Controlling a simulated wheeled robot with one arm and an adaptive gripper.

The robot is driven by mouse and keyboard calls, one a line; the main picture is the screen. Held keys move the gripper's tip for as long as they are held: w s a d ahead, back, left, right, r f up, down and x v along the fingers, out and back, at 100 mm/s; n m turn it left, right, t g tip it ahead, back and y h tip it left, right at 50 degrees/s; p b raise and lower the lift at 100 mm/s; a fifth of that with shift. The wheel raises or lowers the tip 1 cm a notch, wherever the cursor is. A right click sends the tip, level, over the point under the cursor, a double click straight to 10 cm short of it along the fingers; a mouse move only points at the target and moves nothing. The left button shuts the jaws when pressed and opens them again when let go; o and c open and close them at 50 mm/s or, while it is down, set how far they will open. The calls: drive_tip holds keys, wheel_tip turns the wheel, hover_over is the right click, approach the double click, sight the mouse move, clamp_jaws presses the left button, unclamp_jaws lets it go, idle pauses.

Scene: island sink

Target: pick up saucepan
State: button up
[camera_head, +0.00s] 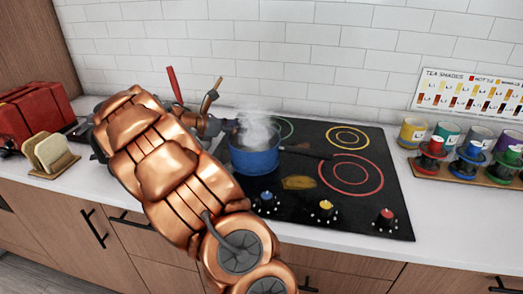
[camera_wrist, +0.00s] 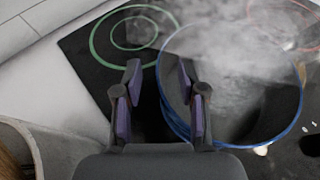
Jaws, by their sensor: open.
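The blue saucepan (camera_head: 254,158) stands on the black cooktop, steaming, with its dark handle pointing right in the head view. In the wrist view the saucepan (camera_wrist: 285,125) fills the right side, its blue rim clear and its inside blurred by steam. My gripper (camera_wrist: 160,68) is open and empty. Its fingers appear on either side of the pan's left rim in the picture, the right one over the pan and the left one over the cooktop. I cannot tell whether they touch it. In the head view my arm hides most of the gripper.
The cooktop (camera_head: 320,210) has coloured rings and blue, yellow and red knobs along its front. A yellow spoon rest-like item (camera_head: 299,183) lies before the pan. A red toaster (camera_head: 35,112) and bread slices (camera_head: 52,152) stand left. Coloured tins (camera_head: 447,137) stand right.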

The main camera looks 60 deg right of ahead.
drive_tip(key=x, duration=0.3)
drive_tip(key=shift+s+d, duration=0.1)
drive_tip(key=shift+c, duration=0.3)
clamp_jaws()
idle(0.4)
